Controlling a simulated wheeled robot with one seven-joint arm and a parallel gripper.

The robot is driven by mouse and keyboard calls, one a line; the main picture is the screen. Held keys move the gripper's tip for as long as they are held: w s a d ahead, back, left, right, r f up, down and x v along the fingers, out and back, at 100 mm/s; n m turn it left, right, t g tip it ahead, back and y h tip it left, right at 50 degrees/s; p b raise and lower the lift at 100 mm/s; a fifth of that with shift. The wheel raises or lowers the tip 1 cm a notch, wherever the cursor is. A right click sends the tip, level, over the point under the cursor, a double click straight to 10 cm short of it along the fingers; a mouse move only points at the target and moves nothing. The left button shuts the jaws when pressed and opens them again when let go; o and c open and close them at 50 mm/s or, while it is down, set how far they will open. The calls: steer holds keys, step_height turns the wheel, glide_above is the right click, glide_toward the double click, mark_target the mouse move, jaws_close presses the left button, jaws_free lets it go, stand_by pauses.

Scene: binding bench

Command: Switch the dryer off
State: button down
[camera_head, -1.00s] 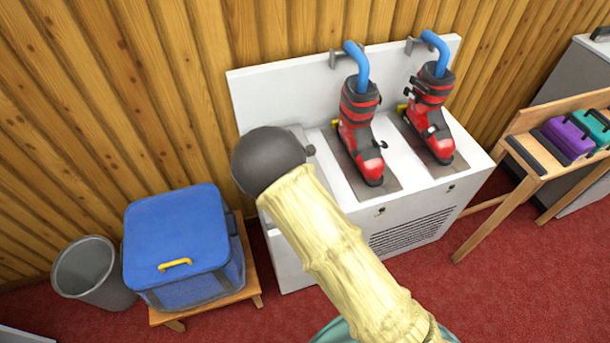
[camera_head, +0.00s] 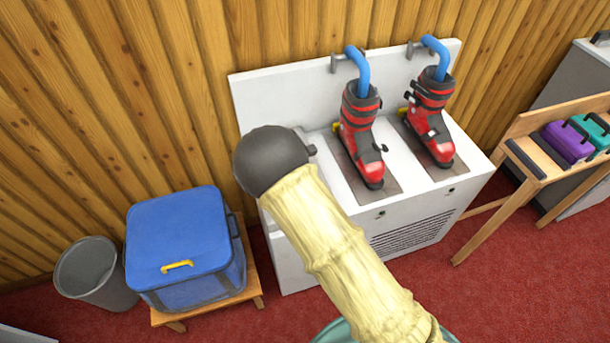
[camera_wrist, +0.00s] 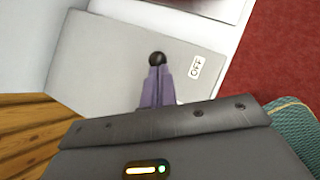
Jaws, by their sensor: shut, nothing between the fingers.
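The dryer (camera_head: 288,98) is a white cabinet with a tall back panel, standing against the wood wall. Two red and black boots (camera_head: 362,135) (camera_head: 432,120) stand on it under blue bent pipes. A small black round knob (camera_wrist: 157,58) shows left of the label, right at the tips of my gripper (camera_wrist: 157,72). The purple fingers are shut with nothing between them. Whether they touch the knob I cannot tell. My arm hides the gripper in the head view.
A blue box (camera_head: 180,232) with a yellow handle sits on a low wooden stand left of the dryer, beside a grey bin (camera_head: 95,275). A wooden bench (camera_head: 550,170) with purple and teal cases stands close on the right. Red carpet is open in front.

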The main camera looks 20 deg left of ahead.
steer(key=shift+s, duration=0.15)
steer(key=s+f+v, duration=0.1)
steer(key=v, duration=1.1)
steer(key=shift+s+r+b, duration=0.3)
steer(key=shift+b, duration=0.05)
steer(key=shift+a, duration=0.1)
